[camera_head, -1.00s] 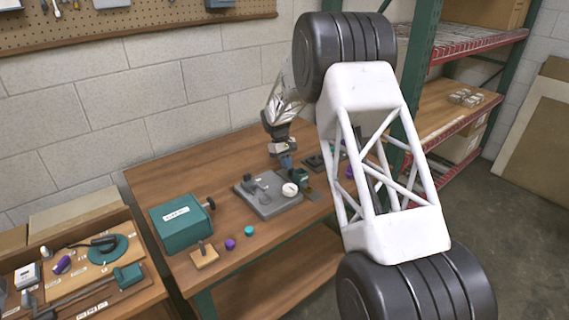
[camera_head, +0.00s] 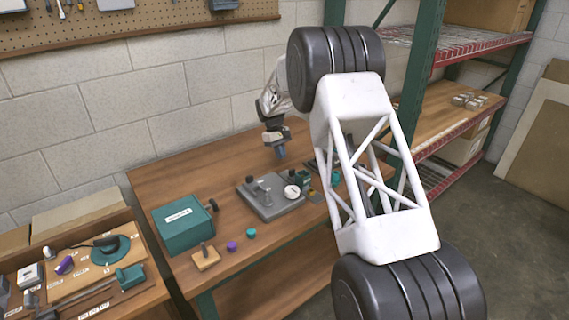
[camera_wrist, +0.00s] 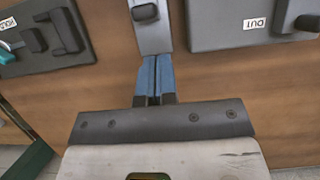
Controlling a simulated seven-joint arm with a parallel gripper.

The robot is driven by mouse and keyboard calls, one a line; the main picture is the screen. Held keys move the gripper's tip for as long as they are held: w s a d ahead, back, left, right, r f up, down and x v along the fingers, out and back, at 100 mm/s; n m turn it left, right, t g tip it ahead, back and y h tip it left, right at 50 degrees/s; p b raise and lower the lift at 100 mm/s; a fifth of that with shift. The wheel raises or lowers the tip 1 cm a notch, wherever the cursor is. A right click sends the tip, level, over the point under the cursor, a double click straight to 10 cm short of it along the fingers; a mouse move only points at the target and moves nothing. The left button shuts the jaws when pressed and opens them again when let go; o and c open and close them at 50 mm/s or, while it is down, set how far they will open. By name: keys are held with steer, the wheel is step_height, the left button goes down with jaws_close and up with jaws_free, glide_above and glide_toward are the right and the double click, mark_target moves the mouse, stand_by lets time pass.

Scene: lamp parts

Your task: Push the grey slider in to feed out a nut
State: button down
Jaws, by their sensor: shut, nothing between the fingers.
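My gripper (camera_head: 280,154) hangs over the back of the wooden table, behind the grey fixture plate (camera_head: 262,207). In the wrist view its blue fingers (camera_wrist: 153,72) are together with nothing between them. Straight beyond their tips is a light grey strip (camera_wrist: 152,40) with a dark knob (camera_wrist: 145,11), seemingly the grey slider; its far end is cut off by the top edge. I cannot tell whether the fingertips touch it. To its right is a grey block (camera_wrist: 225,35) with a label "OUT" (camera_wrist: 256,23). No nut can be made out.
A dark fixture (camera_wrist: 75,50) lies left of the fingers in the wrist view. On the table are a teal box (camera_head: 183,228), a small wooden block (camera_head: 206,261), a purple piece (camera_head: 232,246) and a teal piece (camera_head: 251,233). My white arm link hides the table's right part.

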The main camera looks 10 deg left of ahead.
steer(key=v, duration=0.6)
steer(key=shift+r, duration=0.3)
steer(key=shift+a, duration=0.1)
steer(key=shift+w, duration=0.15)
steer(key=shift+w+a+f, duration=0.1)
steer(key=shift+w+a, duration=0.2)
steer(key=shift+w, duration=0.25)
steer(key=shift+w+a+f, duration=0.1)
steer(key=shift+w+a, duration=0.2)
steer(key=shift+w, duration=0.3)
steer(key=shift+f, duration=0.1)
steer(key=x, duration=0.9)
steer(key=shift+f, duration=0.1)
steer(key=shift+s+d+f, duration=0.2)
steer(key=shift+s+d, duration=0.5)
steer(key=shift+d, duration=0.05)
steer(key=shift+s+d, duration=0.8)
steer(key=shift+s, duration=0.05)
steer(key=shift+s+d, duration=0.1)
